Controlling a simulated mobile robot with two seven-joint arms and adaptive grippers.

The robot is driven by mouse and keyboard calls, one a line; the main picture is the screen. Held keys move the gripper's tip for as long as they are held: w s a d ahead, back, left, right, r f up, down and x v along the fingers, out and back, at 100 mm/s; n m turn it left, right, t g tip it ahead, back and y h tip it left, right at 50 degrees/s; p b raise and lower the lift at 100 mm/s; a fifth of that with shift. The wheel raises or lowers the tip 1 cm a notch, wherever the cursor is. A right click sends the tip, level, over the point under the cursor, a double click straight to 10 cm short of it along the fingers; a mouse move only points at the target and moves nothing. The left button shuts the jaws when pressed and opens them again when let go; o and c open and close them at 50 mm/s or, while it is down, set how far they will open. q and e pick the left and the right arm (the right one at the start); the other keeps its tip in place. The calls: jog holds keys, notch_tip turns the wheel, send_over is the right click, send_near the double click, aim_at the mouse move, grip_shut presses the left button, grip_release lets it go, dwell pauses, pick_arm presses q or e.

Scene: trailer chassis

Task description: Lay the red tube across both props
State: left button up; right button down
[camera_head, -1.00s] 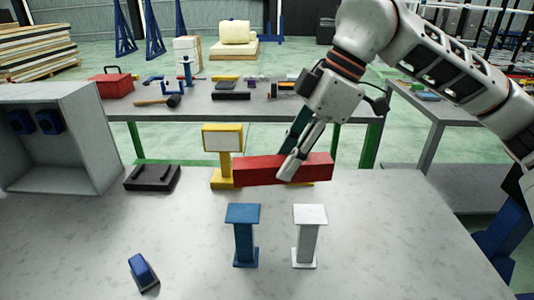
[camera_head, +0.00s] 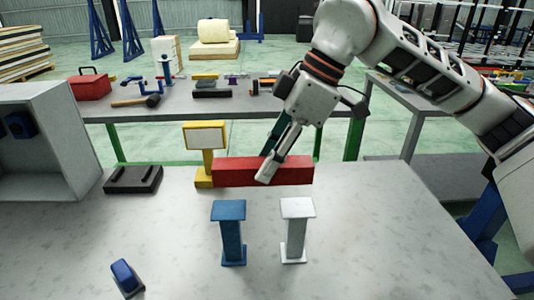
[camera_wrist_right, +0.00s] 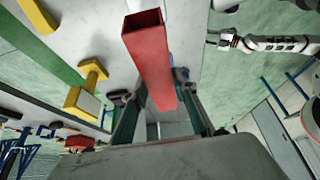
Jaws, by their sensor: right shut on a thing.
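The red tube (camera_head: 235,172) is a square hollow bar, held level behind the two props in the head view. My right gripper (camera_head: 270,168) is shut on it near its middle. The tube (camera_wrist_right: 148,55) also shows between the fingers in the right wrist view, its open end facing away. The blue prop (camera_head: 230,232) and the white prop (camera_head: 296,230) stand upright side by side with a gap between them. Their flat tops are bare.
A yellow stand with a pale panel (camera_head: 205,138) is just behind the tube's left end. A black tray (camera_head: 133,180) and a grey open box (camera_head: 55,150) are at left. A blue object (camera_head: 126,278) lies at front left. The table's right side is clear.

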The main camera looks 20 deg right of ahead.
notch_tip(320, 180, down, 3)
jog(key=shift+r+b, duration=0.15)
jog(key=shift+b, duration=0.4)
notch_tip(320, 180, down, 2)
jog(key=shift+f+b, duration=0.1)
jog(key=shift+b, duration=0.35)
pick_arm(q)
jog(key=shift+w+a+f+b, duration=0.4)
jog(key=shift+w+f, duration=0.2)
jog(key=shift+f, duration=0.2)
pick_arm(e)
jog(key=shift+f, duration=0.9)
pick_arm(q)
jog(key=shift+r, duration=0.1)
jog(key=shift+s, duration=0.2)
pick_arm(e)
jog(key=c, duration=1.6)
grip_release()
jog(key=shift+c, duration=0.2)
pick_arm(q)
jog(key=shift+s+f, duration=0.35)
jog(key=shift+f, duration=0.05)
pick_arm(e)
jog(key=shift+o, duration=0.6)
